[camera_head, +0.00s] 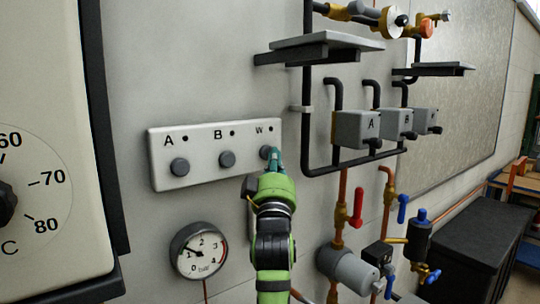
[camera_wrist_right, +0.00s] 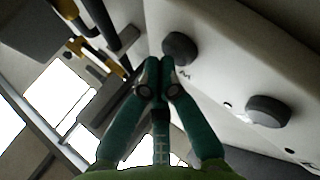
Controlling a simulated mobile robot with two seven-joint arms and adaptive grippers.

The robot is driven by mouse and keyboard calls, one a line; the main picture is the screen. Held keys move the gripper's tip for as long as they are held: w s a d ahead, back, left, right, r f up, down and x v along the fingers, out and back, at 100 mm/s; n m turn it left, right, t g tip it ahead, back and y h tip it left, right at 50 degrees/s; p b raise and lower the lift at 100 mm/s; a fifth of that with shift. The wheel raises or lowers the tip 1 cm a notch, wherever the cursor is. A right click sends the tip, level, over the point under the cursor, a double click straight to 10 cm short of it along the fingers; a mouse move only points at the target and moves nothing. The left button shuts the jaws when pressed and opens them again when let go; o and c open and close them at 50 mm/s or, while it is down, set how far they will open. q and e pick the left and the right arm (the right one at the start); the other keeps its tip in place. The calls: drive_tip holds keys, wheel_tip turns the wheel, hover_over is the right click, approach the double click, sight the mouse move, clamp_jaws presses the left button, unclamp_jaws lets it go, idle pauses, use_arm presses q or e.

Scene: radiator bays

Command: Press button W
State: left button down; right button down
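The white panel (camera_head: 205,182) on the wall carries three round dark grey buttons marked A, B and W. Button W (camera_head: 265,152) is the rightmost, partly hidden behind my right gripper (camera_head: 276,158). In the right wrist view, button W (camera_wrist_right: 180,47) stands out from the panel just beyond and right of the teal fingertips of my right gripper (camera_wrist_right: 160,65). The fingers are together with nothing between them. The tips are very close to the button; I cannot tell whether they touch. My left gripper is not in view.
Button A (camera_head: 180,167) and button B (camera_head: 227,159) sit to the left. A pressure gauge (camera_head: 198,250) is below the panel. Black pipes, grey boxes (camera_head: 358,129) and a red-handled valve (camera_head: 356,208) crowd the right. A large dial (camera_head: 50,150) stands at the left.

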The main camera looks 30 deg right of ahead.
drive_tip(key=shift+w, duration=0.1)
idle(0.3)
drive_tip(key=shift+w, duration=0.3)
drive_tip(key=shift+s, duration=0.3)
idle(0.3)
drive_tip(key=s+p, duration=0.2)
drive_tip(key=s, duration=0.4)
drive_tip(key=shift+d, duration=0.2)
